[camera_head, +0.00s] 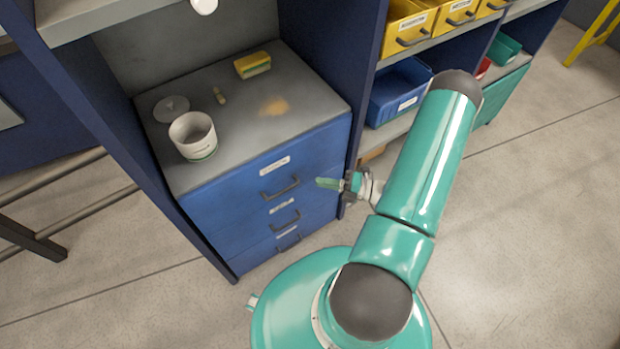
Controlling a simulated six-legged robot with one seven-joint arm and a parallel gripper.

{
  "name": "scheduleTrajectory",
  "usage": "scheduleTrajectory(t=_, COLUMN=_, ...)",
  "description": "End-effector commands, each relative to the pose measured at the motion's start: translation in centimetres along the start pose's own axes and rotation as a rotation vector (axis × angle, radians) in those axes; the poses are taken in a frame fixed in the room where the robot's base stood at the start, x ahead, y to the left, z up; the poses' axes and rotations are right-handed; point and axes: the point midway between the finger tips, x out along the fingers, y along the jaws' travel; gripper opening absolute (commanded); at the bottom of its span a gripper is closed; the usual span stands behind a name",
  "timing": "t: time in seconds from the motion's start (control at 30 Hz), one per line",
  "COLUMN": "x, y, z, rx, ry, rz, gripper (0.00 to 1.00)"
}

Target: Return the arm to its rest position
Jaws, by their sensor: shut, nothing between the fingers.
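My arm is folded above my round base, its teal links rising toward the upper right. My gripper (330,184) shows beside the upper link, with its fingers pointing left. It is shut and empty. It is in front of the right side of the blue drawer unit (225,225) in the picture; I cannot tell the exact gap between them. The wrist is partly hidden behind the upper link.
On the grey worktop (222,107) are a white pot (194,136), a round lid (171,108), a small peg-like piece (219,95), a yellow-green sponge (252,65) and a tan stain (274,106). Yellow bins (408,26) and a blue bin (398,92) sit right. Floor (540,200) is clear at right.

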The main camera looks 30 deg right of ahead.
Motion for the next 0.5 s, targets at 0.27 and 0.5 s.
scheduleTrajectory(t=0.27, x=-3.5, y=0.0, z=0.0, rx=-0.001, ry=0.0, rz=-0.001, gripper=0.0)
scheduleTrajectory(t=0.5, x=-3.8, y=0.0, z=0.0, rx=0.001, ry=0.0, rz=0.0, gripper=0.0)
